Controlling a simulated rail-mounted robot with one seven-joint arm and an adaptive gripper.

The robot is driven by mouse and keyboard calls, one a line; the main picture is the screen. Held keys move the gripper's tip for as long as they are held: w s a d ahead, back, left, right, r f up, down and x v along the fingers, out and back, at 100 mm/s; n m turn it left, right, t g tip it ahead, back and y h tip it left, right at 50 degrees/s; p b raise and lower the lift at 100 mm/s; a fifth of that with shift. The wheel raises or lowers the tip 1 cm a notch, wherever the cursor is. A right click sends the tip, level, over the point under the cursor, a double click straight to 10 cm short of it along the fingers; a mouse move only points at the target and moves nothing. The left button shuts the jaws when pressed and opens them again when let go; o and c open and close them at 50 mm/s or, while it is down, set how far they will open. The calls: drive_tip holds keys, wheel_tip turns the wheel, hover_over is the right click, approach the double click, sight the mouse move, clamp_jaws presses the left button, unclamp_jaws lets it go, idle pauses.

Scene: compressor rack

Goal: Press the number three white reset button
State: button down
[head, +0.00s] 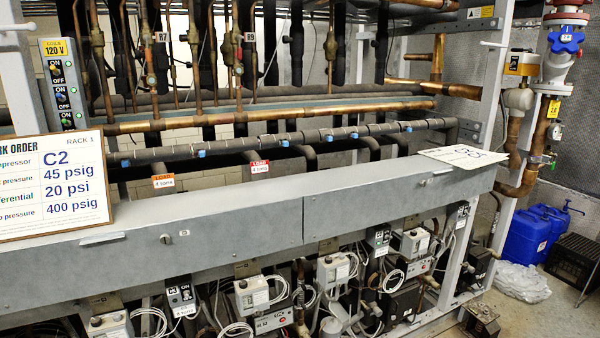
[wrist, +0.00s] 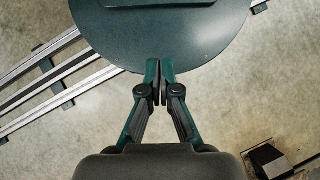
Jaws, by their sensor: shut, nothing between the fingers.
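My gripper (wrist: 160,82) shows only in the wrist view, with its fingers shut and empty, pointing over my own round dark green base plate and the floor. It is not in the head view, and no button shows in the wrist view. In the head view, a row of pale control boxes hangs under the long grey beam: one at the lower left (head: 110,324), then others (head: 252,295), (head: 333,270) and (head: 414,243) toward the right. A dark switch box (head: 180,296) appears to be marked C3. White reset buttons are too small to make out.
The grey beam (head: 240,216) runs above the boxes. A work order sign (head: 50,185) stands at left and a white card (head: 462,156) lies on the beam at right. Cables loop between boxes. Blue jugs (head: 527,235) stand on the floor at right. Rails (wrist: 50,85) cross the floor.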

drive_tip(key=shift+w+r, duration=0.1)
idle(0.5)
drive_tip(key=w+a+r+n+t+b, duration=0.1)
drive_tip(key=w+a+r+t+b, duration=0.15)
drive_tip(key=w, duration=0.75)
drive_tip(key=w+a+r+t+b, duration=0.15)
drive_tip(key=w+b, duration=0.25)
drive_tip(key=w, duration=0.5)
drive_tip(key=w+a+r+n+t+y+b, duration=0.1)
drive_tip(key=w+a+r+t+b, duration=0.2)
drive_tip(key=w+r, duration=0.4)
drive_tip(key=w+a+r+n+t+b, duration=0.1)
drive_tip(key=w+a+r+t, duration=0.2)
drive_tip(key=w+a+r, duration=0.45)
drive_tip(key=w+a+r+t+y+b, duration=0.1)
drive_tip(key=w+a+r+t+b, duration=0.2)
drive_tip(key=r, duration=0.4)
drive_tip(key=w+a+r+t+y+b, duration=0.1)
drive_tip(key=w+a+r+t, duration=0.1)
drive_tip(key=w+r, duration=0.45)
drive_tip(key=a+r+n+t+y+b, duration=0.1)
drive_tip(key=a+r+t, duration=0.1)
drive_tip(key=r, duration=0.9)
drive_tip(key=a+r+t+y, duration=0.2)
drive_tip(key=r+t, duration=0.1)
drive_tip(key=r, duration=0.9)
drive_tip(key=shift+w+a+n+t+b, duration=0.3)
drive_tip(key=shift+n+t+b, duration=0.05)
drive_tip(key=shift+n+t, duration=0.05)
